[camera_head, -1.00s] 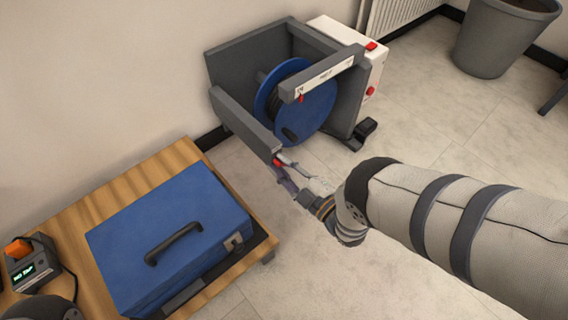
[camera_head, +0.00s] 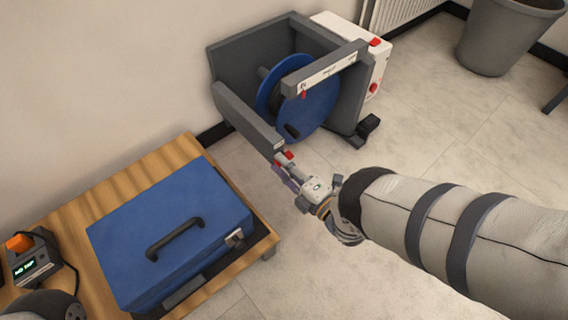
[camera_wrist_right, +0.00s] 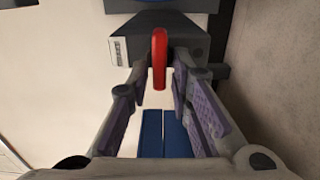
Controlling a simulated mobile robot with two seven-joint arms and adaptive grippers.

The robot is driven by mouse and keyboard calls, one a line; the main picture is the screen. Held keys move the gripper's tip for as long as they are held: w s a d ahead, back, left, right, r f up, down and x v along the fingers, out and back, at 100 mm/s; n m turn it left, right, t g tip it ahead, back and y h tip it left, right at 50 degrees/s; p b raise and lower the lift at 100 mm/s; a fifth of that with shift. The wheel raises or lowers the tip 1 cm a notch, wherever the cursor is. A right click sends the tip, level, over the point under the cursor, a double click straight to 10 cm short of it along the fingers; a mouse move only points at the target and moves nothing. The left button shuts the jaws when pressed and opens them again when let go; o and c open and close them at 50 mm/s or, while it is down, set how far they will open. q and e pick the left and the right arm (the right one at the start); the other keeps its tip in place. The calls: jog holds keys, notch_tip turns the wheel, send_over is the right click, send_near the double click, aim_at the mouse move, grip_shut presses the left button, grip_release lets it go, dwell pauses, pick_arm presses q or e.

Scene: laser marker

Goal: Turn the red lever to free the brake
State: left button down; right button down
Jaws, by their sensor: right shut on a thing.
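The red lever (camera_head: 289,155) sits at the front end of the grey left arm of the reel stand (camera_head: 245,118). In the right wrist view the lever (camera_wrist_right: 160,58) stands upright in front of a dark grey block, between my finger pads. My right gripper (camera_head: 284,172) is at the lever and shut on it; it also shows in the right wrist view (camera_wrist_right: 161,95). The fingers partly hide the lever in the head view. A blue reel (camera_head: 305,105) sits in the stand. My left gripper is out of view.
A blue case (camera_head: 165,235) lies on a wooden table (camera_head: 120,190) at left, beside a small device with a green display (camera_head: 35,262). A white box with red buttons (camera_head: 375,68) adjoins the stand. A bin (camera_head: 500,40) stands at upper right.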

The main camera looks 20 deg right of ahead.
jog(key=shift+d, duration=0.2)
dwell(0.4)
jog(key=c, duration=1.7)
grip_release()
jog(key=v, duration=1.2)
